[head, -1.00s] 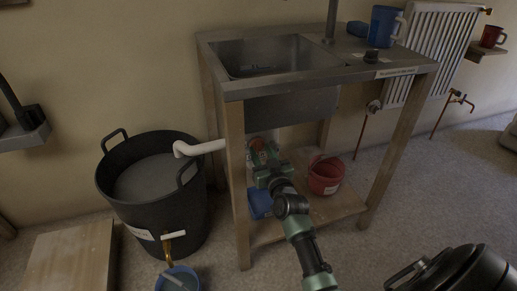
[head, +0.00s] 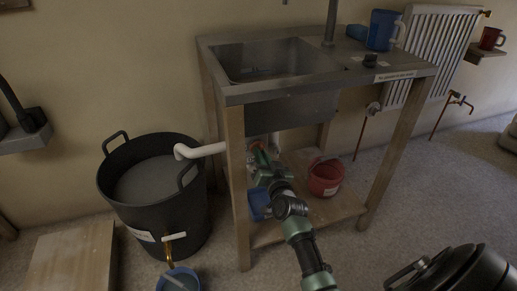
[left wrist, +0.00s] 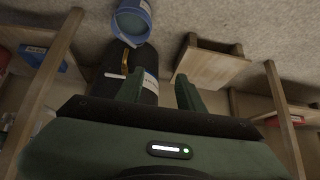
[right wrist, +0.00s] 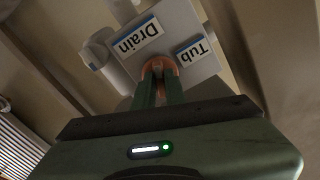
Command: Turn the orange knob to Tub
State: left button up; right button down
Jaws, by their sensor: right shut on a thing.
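The orange knob (right wrist: 160,66) is on a pale plate under the sink. The plate carries a "Drain" label (right wrist: 138,36) and a "Tub" label (right wrist: 193,52), upside down in the right wrist view. My right gripper (right wrist: 159,84) is shut on the knob, its fingers hiding most of it. I cannot tell exactly which way the knob points. In the head view my right gripper (head: 264,163) reaches under the sink, beside the front left table leg. My left gripper (left wrist: 161,88) is open and empty, above the floor near the black tub (left wrist: 147,90).
The steel sink table (head: 340,79) stands over a lower shelf with a red bucket (head: 326,177) and a blue container (head: 259,204). A white pipe (head: 204,149) leads over the black tub (head: 180,222). A blue bucket (head: 178,280) stands below the tub's tap.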

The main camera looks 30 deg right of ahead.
pick_arm(q)
jog(key=s, duration=0.1)
jog(key=s+a+f+g, duration=0.1)
jog(key=s, duration=0.1)
jog(key=shift+f+g, duration=0.15)
jog(key=shift+g, duration=0.15)
pick_arm(e)
jog(key=m, duration=0.3)
jog(key=shift+m, duration=0.3)
pick_arm(q)
jog(key=s, duration=0.1)
jog(key=s+g, duration=0.1)
jog(key=s+a+f+g+y+p, duration=0.1)
jog(key=shift+s, duration=0.4)
pick_arm(e)
jog(key=m, duration=0.8)
pick_arm(q)
jog(key=shift+a, duration=0.1)
pick_arm(e)
jog(key=shift+m, duration=1.2)
jog(key=c, duration=1.4)
grip_release()
pick_arm(q)
jog(key=shift+s+a, duration=0.1)
jog(key=shift+s, duration=0.3)
